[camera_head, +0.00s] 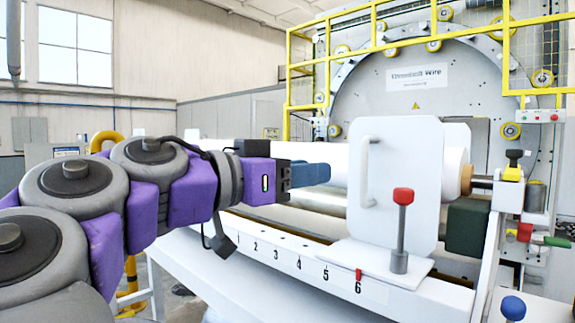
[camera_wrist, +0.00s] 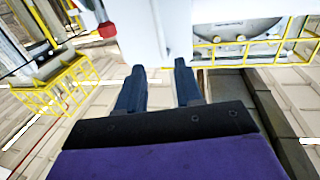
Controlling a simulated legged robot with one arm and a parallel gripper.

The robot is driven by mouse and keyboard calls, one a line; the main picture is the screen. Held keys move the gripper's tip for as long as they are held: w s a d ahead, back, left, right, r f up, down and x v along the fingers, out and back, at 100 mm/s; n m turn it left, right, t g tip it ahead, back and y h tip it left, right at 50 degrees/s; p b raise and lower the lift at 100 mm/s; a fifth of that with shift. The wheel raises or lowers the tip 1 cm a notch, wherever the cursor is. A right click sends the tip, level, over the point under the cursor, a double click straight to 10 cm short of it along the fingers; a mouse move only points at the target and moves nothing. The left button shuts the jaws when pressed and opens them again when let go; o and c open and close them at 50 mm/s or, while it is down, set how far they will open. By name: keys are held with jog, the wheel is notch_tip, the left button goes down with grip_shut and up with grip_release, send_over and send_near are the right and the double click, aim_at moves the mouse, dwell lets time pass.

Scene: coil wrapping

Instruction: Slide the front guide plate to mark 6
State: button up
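The front guide plate (camera_head: 410,185) is an upright white panel with a white bar handle (camera_head: 367,170) on its left side. It stands on a flat white foot on the numbered rail. A red pointer (camera_head: 358,274) at the foot's front edge sits directly above mark 6 (camera_head: 358,288). A red-knobbed lever (camera_head: 402,197) stands upright on the foot. My gripper (camera_head: 325,173) is left of the handle, apart from it in the picture, with its fingers pointing right. In the wrist view my gripper (camera_wrist: 159,67) has its two dark blue fingers spread, with nothing held between them.
The white rail (camera_head: 285,246) with its row of numbers runs along the front of the bench. A white roll (camera_head: 320,155) lies behind the plate. A yellow guard frame (camera_head: 300,70) and a large wheel machine stand at the back. A blue knob (camera_head: 513,307) is at the lower right.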

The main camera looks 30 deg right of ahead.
jog(key=a, duration=0.3)
jog(key=shift+s+a, duration=0.2)
jog(key=shift+s, duration=0.1)
jog(key=shift+d, duration=0.1)
